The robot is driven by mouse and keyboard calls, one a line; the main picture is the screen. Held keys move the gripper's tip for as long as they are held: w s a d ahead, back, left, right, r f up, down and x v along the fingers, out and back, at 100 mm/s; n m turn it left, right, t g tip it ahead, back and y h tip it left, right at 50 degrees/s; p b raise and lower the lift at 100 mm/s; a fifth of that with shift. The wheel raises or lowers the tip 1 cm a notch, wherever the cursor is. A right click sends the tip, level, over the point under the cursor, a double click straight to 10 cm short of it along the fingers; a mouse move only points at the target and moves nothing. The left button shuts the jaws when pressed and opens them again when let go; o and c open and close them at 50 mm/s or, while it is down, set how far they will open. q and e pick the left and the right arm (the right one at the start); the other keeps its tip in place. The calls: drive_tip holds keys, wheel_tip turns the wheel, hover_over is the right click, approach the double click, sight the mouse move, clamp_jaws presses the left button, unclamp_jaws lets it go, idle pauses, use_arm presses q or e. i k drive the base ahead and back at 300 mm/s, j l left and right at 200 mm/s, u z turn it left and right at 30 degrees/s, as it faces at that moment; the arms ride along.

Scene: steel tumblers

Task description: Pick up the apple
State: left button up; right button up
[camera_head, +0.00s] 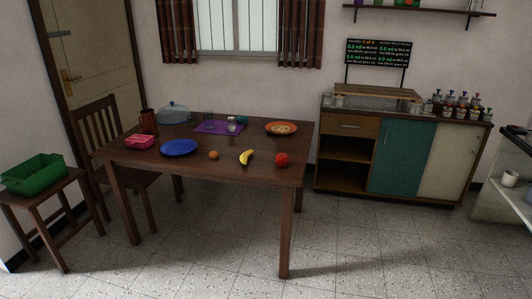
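A red apple (282,160) sits on the brown wooden table (226,167), near its front right corner. A yellow banana (247,157) lies just left of the apple, apart from it. Neither of my grippers shows in the head view, so nothing is seen touching the apple. The apple is in plain view with nothing in front of it.
A small orange fruit (214,155), a blue plate (179,147), a pink box (139,141) and an orange plate (281,128) are also on the table. A chair (97,125) and a stool with a green crate (36,174) stand left. The front floor is clear.

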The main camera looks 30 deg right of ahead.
sight(282, 158)
drive_tip(key=i+j+z, duration=0.1)
drive_tip(key=i+z, duration=0.3)
drive_tip(key=i+j+z, duration=0.5)
drive_tip(key=z, duration=0.25)
drive_tip(key=i+j+z, duration=0.2)
drive_tip(key=z, duration=0.2)
drive_tip(key=i+j+z, duration=0.2)
drive_tip(key=z, duration=0.2)
drive_tip(key=i+j+z, duration=0.1)
drive_tip(key=j+z, duration=0.7)
drive_tip(key=j, duration=0.25)
drive_tip(key=j+z, duration=0.35)
drive_tip(key=j, duration=0.3)
drive_tip(key=i, duration=0.05)
